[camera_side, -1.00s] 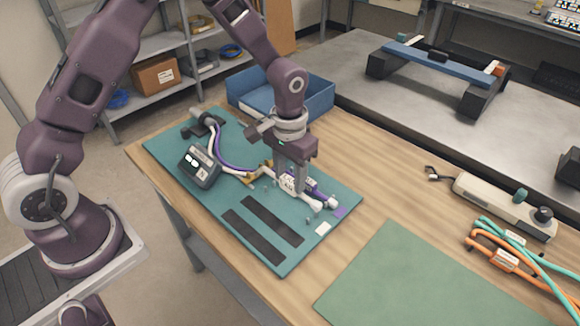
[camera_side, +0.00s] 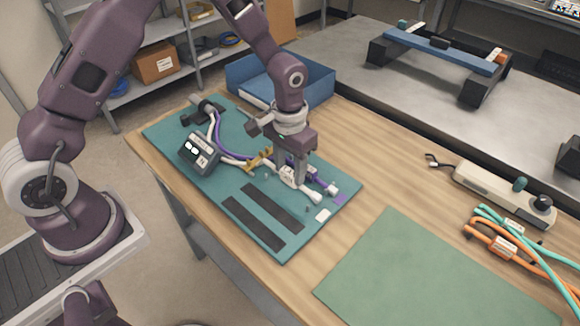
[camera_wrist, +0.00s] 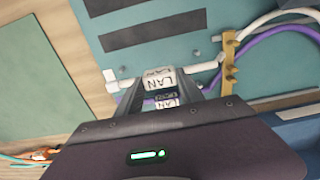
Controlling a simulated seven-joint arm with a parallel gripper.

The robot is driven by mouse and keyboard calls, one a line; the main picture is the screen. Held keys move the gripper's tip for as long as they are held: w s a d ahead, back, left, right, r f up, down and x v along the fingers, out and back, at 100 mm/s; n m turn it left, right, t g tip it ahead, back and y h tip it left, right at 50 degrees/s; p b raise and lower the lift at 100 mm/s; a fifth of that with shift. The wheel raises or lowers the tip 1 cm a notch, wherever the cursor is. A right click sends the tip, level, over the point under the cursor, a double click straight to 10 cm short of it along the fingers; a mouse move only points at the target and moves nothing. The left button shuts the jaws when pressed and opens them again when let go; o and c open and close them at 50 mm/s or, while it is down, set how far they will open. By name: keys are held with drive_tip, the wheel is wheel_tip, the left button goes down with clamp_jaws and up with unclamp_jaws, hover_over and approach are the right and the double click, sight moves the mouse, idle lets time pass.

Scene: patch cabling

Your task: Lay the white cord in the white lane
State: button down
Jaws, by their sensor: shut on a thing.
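My gripper (camera_side: 301,181) is shut on the white cord (camera_side: 288,176) at its LAN label, near its loose plug end, over the front right of the teal board (camera_side: 180,132). In the wrist view the white cord (camera_wrist: 205,66) crosses between my fingertips (camera_wrist: 160,88). The purple cord (camera_side: 221,145) runs beside it, its plug end (camera_side: 332,189) next to a purple patch (camera_side: 341,199). A white patch (camera_side: 322,215) lies in front of the purple patch. Both cords run back through a yellow comb (camera_side: 261,158). My fingers partly hide the cords.
A grey device (camera_side: 200,152) stands at the board's left. Two black strips (camera_side: 272,208) lie in front of the cords. A blue bin (camera_side: 310,80) stands behind. A green mat (camera_side: 420,270), a power strip (camera_side: 503,198) and orange and teal cables (camera_side: 495,247) lie right.

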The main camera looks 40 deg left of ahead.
drive_tip(key=shift+f, duration=0.25)
drive_tip(key=shift+f, duration=1.45)
drive_tip(key=c, duration=0.7)
unclamp_jaws()
drive_tip(key=shift+o, duration=0.2)
wheel_tip(320, 180, up, 7)
